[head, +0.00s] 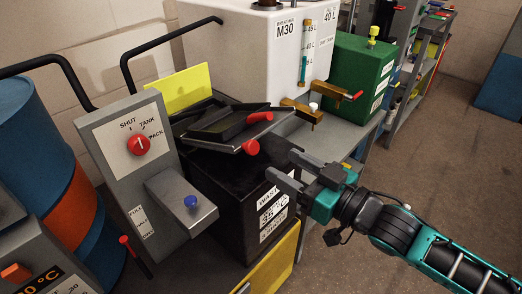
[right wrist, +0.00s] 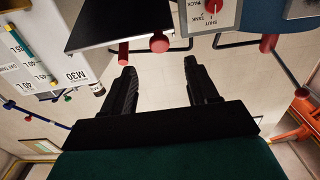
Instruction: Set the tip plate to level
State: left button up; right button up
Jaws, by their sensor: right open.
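The tip plate (head: 222,122) is a dark, shallow tray-like plate on top of a black box (head: 232,190) in the head view. It looks tilted; its exact angle is hard to tell. Two red knobs (head: 259,117) stick out from its right side, one nearer to me. In the right wrist view the plate's dark underside (right wrist: 120,25) shows at the top, with a red knob (right wrist: 160,43) ahead of the gap between the fingers. My right gripper (head: 286,167) is open and empty, right of the plate and apart from the knobs. My left gripper is out of view.
A grey panel with a red selector knob (head: 138,144) and a blue button (head: 190,201) stands left of the box. A white tank (head: 245,50) with brass taps (head: 303,110) and a green canister (head: 357,75) stand behind. The floor at right is clear.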

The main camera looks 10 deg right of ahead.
aim_at(255, 148)
jog(key=x, duration=0.7)
jog(key=shift+w+a, duration=0.1)
jog(key=shift+w, duration=0.1)
grip_shut()
dwell(0.5)
